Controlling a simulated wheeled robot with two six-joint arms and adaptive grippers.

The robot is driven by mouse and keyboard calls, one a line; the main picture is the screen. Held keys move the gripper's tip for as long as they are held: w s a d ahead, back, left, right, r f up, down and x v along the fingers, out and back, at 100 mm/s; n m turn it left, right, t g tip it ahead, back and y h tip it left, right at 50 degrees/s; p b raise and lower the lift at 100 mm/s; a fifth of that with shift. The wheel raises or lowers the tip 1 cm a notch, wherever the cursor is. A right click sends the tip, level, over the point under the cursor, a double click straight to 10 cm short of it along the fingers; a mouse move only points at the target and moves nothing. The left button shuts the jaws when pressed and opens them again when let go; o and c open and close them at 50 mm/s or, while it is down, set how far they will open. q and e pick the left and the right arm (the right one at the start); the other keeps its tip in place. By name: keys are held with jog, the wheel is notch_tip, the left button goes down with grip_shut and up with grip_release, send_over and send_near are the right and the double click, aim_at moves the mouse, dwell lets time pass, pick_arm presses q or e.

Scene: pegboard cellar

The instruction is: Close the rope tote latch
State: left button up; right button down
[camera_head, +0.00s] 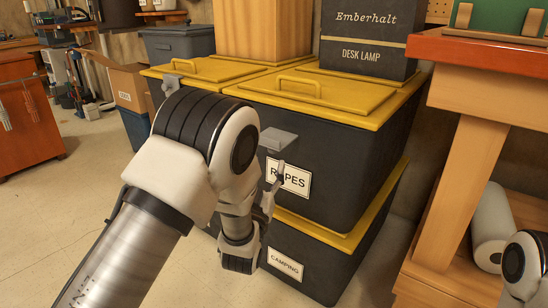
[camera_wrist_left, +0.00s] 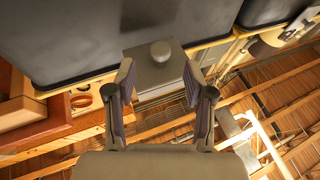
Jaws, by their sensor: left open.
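The rope tote (camera_head: 345,160) is a black bin with a yellow lid (camera_head: 312,92) and a "ROPES" label. It sits on the "CAMPING" tote (camera_head: 290,262). Its grey latch (camera_head: 278,139) juts out from the front below the lid rim, standing away from the wall. In the left wrist view the latch (camera_wrist_left: 154,72) is a grey block with a round knob, seen beyond and between the fingertips. My left gripper (camera_head: 270,188) is open and empty in front of the label, below the latch. My arm hides the tote's left front. My right gripper is out of view.
A wooden box (camera_head: 262,30) and a black "DESK LAMP" box (camera_head: 365,38) stand on the totes. A wooden workbench (camera_head: 480,60) with a leg is close on the right, a white roll (camera_head: 490,225) beneath it. Open floor (camera_head: 50,225) lies to the left.

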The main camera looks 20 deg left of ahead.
aim_at(273, 152)
pick_arm(q)
jog(key=b+x, duration=0.2)
jog(key=x, duration=0.3)
jog(key=shift+w, duration=0.4)
jog(key=shift+w+r, duration=0.2)
jog(key=shift+r, duration=0.05)
grip_shut()
jog(key=shift+a, duration=0.1)
